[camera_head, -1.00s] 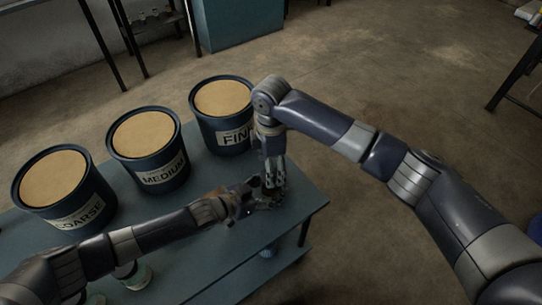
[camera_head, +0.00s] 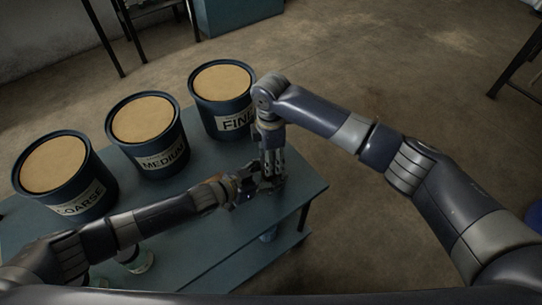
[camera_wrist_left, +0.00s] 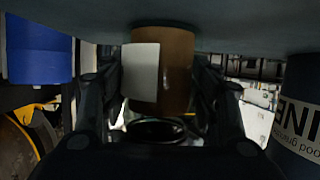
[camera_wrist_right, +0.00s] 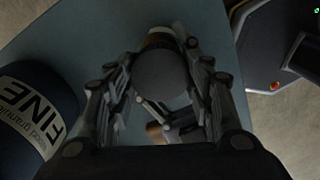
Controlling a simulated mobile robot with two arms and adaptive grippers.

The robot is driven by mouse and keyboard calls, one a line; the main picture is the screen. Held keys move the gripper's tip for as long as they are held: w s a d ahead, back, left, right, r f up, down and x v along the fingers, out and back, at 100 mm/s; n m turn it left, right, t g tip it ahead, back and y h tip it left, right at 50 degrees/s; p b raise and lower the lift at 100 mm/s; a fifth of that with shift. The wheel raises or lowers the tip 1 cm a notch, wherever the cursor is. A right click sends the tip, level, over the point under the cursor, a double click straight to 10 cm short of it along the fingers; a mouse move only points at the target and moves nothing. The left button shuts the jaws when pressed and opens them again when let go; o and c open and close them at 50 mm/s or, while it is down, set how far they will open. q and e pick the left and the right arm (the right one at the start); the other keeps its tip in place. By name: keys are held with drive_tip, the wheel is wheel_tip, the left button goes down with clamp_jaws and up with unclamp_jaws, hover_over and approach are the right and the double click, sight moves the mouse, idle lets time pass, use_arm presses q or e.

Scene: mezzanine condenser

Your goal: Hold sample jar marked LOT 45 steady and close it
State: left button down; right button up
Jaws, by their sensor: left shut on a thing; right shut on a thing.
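An amber-brown jar with a blank-looking white label (camera_wrist_left: 141,73) stands between the fingers of my left gripper (camera_wrist_left: 160,95) in the left wrist view, where the tabletop is at the top. My left gripper (camera_head: 250,188) is shut on the jar from the side. My right gripper (camera_head: 272,174) is above it, pointing down. In the right wrist view, a dark round lid (camera_wrist_right: 162,75) sits between the right gripper's fingers (camera_wrist_right: 160,85), with part of the jar (camera_wrist_right: 160,36) behind it. Whether the lid is seated cannot be told. No LOT mark is readable.
Three dark blue bins, COARSE (camera_head: 84,203), MEDIUM (camera_head: 164,160) and FINE (camera_head: 238,124), line the far side of the blue-grey table (camera_head: 220,265). Another jar (camera_head: 138,263) stands behind my left forearm, at the near side. The table's right corner is clear.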

drive_tip(key=m, duration=0.4)
drive_tip(key=shift+a, duration=0.1)
drive_tip(key=m, duration=0.4)
drive_tip(key=shift+m, duration=0.3)
drive_tip(key=o, duration=1.2)
drive_tip(key=shift+o, duration=0.2)
wheel_tip(320, 180, up, 12)
